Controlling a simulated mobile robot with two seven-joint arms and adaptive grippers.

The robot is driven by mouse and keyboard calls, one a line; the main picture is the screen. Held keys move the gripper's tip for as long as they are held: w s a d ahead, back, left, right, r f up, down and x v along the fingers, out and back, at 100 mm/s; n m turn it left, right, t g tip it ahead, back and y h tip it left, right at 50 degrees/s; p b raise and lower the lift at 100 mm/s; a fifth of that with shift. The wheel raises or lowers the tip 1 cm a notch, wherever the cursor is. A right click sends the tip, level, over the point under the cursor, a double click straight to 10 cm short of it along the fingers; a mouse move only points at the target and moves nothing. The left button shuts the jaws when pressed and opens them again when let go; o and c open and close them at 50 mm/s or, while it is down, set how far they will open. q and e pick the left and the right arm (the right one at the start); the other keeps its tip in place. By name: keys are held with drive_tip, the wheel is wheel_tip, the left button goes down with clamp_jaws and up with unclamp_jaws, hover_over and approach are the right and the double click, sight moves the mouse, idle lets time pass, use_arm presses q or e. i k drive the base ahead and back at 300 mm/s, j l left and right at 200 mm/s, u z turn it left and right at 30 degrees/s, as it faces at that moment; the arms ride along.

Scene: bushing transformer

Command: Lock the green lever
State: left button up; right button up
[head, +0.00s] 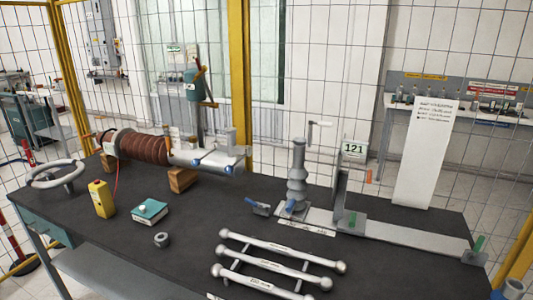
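A green lever (479,243) stands tilted upright on a grey block at the right end of a long flat metal bar, near the table's right edge. A second, smaller green piece (352,219) sits on a grey block at the foot of the upright plate with the "121" label (354,149). I cannot tell from this distance whether either green piece is locked. Neither of my grippers can be made out in the head view.
The dark table (130,240) also bears a grey ribbed insulator (297,180), blue-handled parts, a brown ribbed bushing (145,148), a yellow box (102,199), a teal box (149,211) and a rack of metal rods (275,262). A mesh fence with yellow posts (241,80) stands behind.

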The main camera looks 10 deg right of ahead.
sight(472, 257)
drive_tip(key=z, duration=1.75)
drive_tip(key=i+l, duration=0.15)
drive_tip(key=l, duration=0.25)
drive_tip(key=i+l, duration=0.15)
drive_tip(key=l, duration=0.2)
drive_tip(key=i+l+u, duration=0.1)
drive_tip(key=l, duration=0.3)
drive_tip(key=i+l, duration=0.2)
drive_tip(key=l, duration=0.15)
drive_tip(key=i+l, duration=0.1)
drive_tip(key=l, duration=0.3)
drive_tip(key=i+l+u, duration=0.1)
drive_tip(key=l, duration=0.3)
drive_tip(key=i+l, duration=0.2)
drive_tip(key=l, duration=0.2)
